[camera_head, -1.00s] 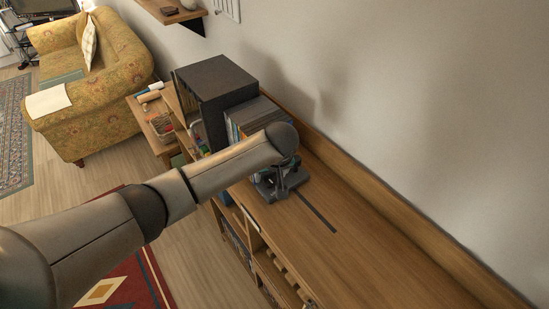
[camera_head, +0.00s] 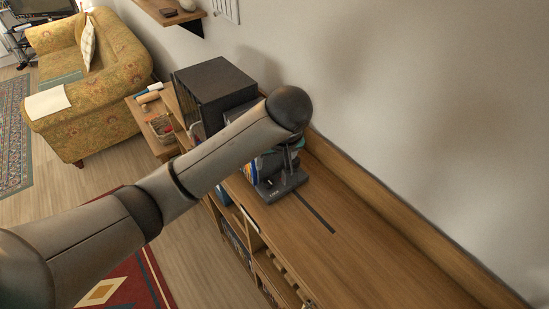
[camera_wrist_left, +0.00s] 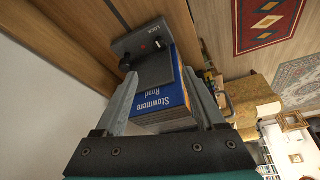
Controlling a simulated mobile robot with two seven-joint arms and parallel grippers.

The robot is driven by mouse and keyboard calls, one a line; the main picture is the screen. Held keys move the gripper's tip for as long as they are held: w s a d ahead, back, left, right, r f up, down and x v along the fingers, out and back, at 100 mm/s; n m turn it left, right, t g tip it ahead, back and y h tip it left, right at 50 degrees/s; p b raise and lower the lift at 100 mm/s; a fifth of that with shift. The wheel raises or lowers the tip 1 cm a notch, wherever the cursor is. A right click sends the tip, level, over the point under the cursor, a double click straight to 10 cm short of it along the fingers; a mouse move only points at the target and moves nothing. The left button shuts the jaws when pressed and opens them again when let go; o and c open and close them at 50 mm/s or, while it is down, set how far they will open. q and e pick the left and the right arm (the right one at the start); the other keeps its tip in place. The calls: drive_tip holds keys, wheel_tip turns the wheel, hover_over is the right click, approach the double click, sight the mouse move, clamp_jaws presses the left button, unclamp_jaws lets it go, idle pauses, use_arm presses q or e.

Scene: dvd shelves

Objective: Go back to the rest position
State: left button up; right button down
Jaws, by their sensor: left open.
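My left gripper (camera_wrist_left: 159,76) is open in the left wrist view, its two grey fingers apart. Between them in that view show a dark bookend (camera_wrist_left: 153,68) and a blue book (camera_wrist_left: 160,98) reading "Stowmere Road". Nothing appears clamped; whether a finger touches either is unclear. In the head view my left arm reaches in from the left over the wooden shelf unit. Its rounded dark end is above the bookend (camera_head: 281,186), and the gripper is mostly hidden behind it. My right gripper is in neither view.
A dark box (camera_head: 213,88) stands at the far end of the wooden top, beside books partly hidden by my arm. The near wooden top (camera_head: 370,250) is clear, with a wall along its right. A patterned armchair (camera_head: 95,90) stands at the back left.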

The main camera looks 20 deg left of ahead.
use_arm(q)
drive_tip(key=s+d+f+m+h, duration=0.3)
drive_tip(key=s+f+m, duration=0.3)
drive_tip(key=s, duration=0.6)
drive_tip(key=s+a+f+m, duration=0.2)
drive_tip(key=s+a, duration=0.5)
drive_tip(key=s, duration=0.6)
wheel_tip(320, 180, down, 31)
drive_tip(key=s+g+b, duration=0.1)
drive_tip(key=g+b, duration=0.1)
drive_tip(key=b, duration=0.8)
drive_tip(key=s+a+f+b, duration=0.1)
drive_tip(key=s+f+b, duration=0.4)
drive_tip(key=s+f, duration=0.3)
drive_tip(key=s+a+f+g+b, duration=0.1)
drive_tip(key=s+f+b, duration=0.4)
drive_tip(key=f, duration=1.2)
drive_tip(key=s, duration=0.3)
drive_tip(key=shift+a+f+y, duration=0.15)
drive_tip(key=shift+a+y, duration=0.1)
drive_tip(key=shift+y, duration=0.15)
